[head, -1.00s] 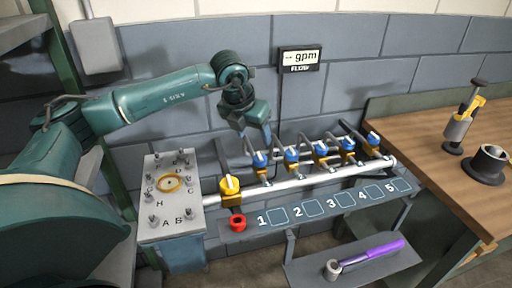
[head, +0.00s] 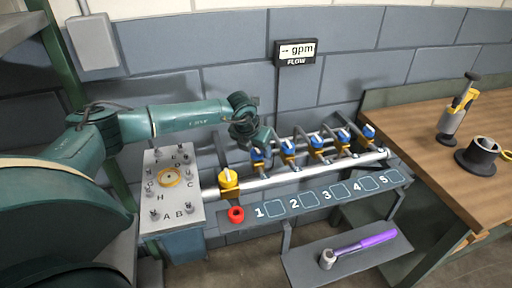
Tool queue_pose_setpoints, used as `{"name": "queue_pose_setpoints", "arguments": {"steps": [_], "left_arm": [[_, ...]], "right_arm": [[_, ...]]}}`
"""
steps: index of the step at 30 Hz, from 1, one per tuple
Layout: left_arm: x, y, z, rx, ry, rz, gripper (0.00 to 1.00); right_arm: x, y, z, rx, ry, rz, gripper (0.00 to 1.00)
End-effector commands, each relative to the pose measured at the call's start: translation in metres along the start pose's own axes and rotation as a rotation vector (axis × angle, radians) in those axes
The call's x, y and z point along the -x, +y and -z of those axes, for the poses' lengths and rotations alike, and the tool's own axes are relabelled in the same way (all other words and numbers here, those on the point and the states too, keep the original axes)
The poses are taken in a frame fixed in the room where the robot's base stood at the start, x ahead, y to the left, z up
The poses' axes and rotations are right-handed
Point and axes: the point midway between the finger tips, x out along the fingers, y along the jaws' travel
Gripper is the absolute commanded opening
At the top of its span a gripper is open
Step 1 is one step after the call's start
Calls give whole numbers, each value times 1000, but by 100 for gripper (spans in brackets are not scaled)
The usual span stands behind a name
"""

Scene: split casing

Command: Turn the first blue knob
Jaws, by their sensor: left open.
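A row of several blue knobs with white pointers stands along a silver pipe (head: 275,181) above numbered squares 1 to 5. The first blue knob (head: 257,156) is partly hidden by my left gripper (head: 258,147), which is right over it from above. I cannot tell whether the fingers touch the knob. The second blue knob (head: 288,147) is just to the right. My right gripper is not in view.
A grey panel (head: 170,210) with lettered posts and a yellow ring stands left of the pipe. A flow display (head: 297,52) hangs on the wall. A purple-handled tool (head: 365,243) lies on a lower shelf.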

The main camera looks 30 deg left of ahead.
Motion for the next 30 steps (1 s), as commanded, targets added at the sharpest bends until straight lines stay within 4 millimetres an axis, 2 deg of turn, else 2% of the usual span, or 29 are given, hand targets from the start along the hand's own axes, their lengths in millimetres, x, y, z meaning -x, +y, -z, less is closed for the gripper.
{"name": "queue_pose_setpoints", "arguments": {"steps": [7, 23, 30], "left_arm": [[-1, 0, 0, 0, 0, 0, 59], [-1, 0, 0, 1, 1, 0, 16], [-1, 0, 0, -11, 1, 6, 14]], "right_arm": [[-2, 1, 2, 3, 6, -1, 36], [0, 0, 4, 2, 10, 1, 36], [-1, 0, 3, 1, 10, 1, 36]]}}
